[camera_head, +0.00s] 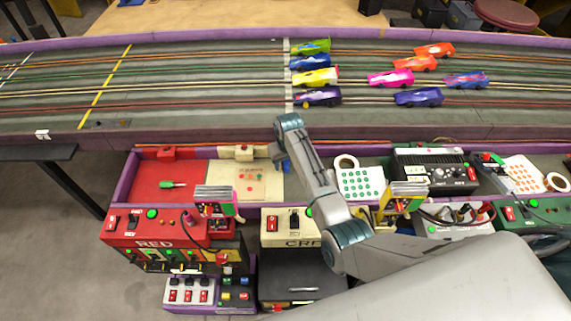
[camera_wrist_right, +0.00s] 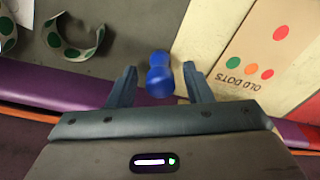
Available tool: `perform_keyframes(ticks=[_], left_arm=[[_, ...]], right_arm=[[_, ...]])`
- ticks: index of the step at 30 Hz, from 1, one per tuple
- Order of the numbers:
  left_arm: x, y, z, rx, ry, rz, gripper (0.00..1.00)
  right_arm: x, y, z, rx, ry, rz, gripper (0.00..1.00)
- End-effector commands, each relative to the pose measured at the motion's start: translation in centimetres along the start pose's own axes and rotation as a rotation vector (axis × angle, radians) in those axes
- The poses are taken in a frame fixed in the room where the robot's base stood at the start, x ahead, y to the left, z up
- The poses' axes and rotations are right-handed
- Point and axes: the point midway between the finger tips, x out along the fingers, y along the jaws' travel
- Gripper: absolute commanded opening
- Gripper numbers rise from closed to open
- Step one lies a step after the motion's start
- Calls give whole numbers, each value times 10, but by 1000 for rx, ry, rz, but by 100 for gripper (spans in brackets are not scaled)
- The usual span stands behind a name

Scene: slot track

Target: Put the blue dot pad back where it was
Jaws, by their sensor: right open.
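In the head view my right gripper (camera_head: 281,158) is low over the trough, right of the "OLD DOTS" card (camera_head: 250,182). The card also shows in the right wrist view (camera_wrist_right: 254,50). My left gripper is out of view.
A green-dotted sheet (camera_head: 362,184) and a white ring (camera_head: 345,162) lie right of my arm. A green-handled tool (camera_head: 172,184) lies in the red section. Several toy cars (camera_head: 316,77) stand on the track behind.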

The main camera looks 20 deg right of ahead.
Motion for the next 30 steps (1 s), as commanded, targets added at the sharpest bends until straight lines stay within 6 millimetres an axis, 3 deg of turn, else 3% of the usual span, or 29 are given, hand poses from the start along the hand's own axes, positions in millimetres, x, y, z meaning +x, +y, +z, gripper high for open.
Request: perform_keyframes(ticks=[9, 15, 30], left_arm=[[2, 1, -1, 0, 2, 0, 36], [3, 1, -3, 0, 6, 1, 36], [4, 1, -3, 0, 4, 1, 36]], right_arm=[[-68, 0, -1, 0, 5, 0, 46], [-98, 0, -1, 0, 3, 0, 46], [-108, 0, 0, 0, 0, 0, 46]])
